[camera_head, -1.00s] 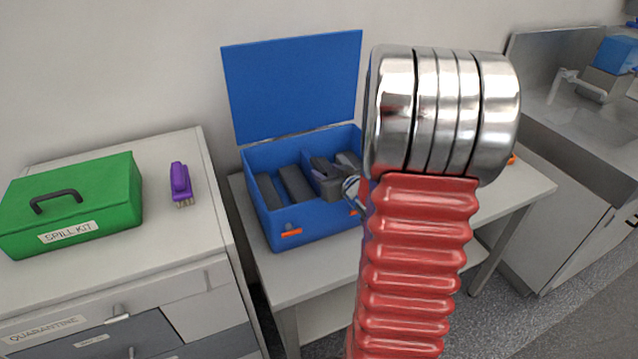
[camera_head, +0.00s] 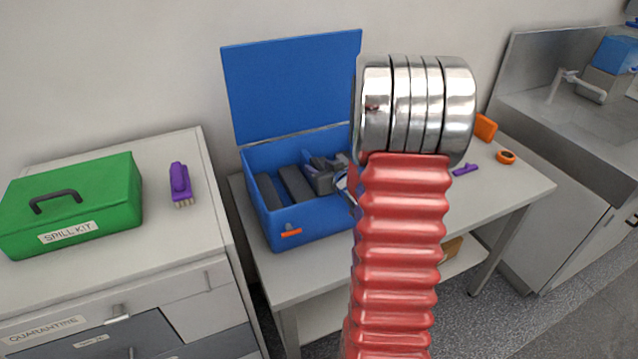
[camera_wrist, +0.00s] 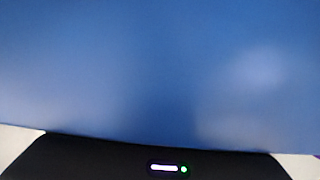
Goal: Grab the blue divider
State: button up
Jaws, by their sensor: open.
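A blue case (camera_head: 330,222) stands open on the table, its lid (camera_head: 290,85) upright at the back. Dark grey blocks (camera_head: 296,184) lie inside. No separate blue divider can be made out in the head view; my arm covers the case's right side. In the wrist view a smooth, blurred blue surface (camera_wrist: 160,70) fills most of the picture, very close; I cannot tell whether it is the divider or part of the case. A small pale part of my gripper (camera_head: 343,183) shows beside my arm at the case's right. My gripper is open; its fingertips are mostly hidden.
The table (camera_head: 500,195) holds a purple item (camera_head: 466,169), an orange block (camera_head: 486,127) and an orange ring (camera_head: 506,157) on the right. A cabinet at left carries a green spill kit (camera_head: 100,200) and a purple brush (camera_head: 181,184). A sink (camera_head: 550,100) is at right.

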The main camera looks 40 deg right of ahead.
jog(key=shift+w+d+f, duration=0.2)
jog(key=shift+w+f, duration=0.05)
jog(key=shift+w, duration=0.3)
jog(key=shift+c, duration=0.3)
grip_shut()
dwell(0.5)
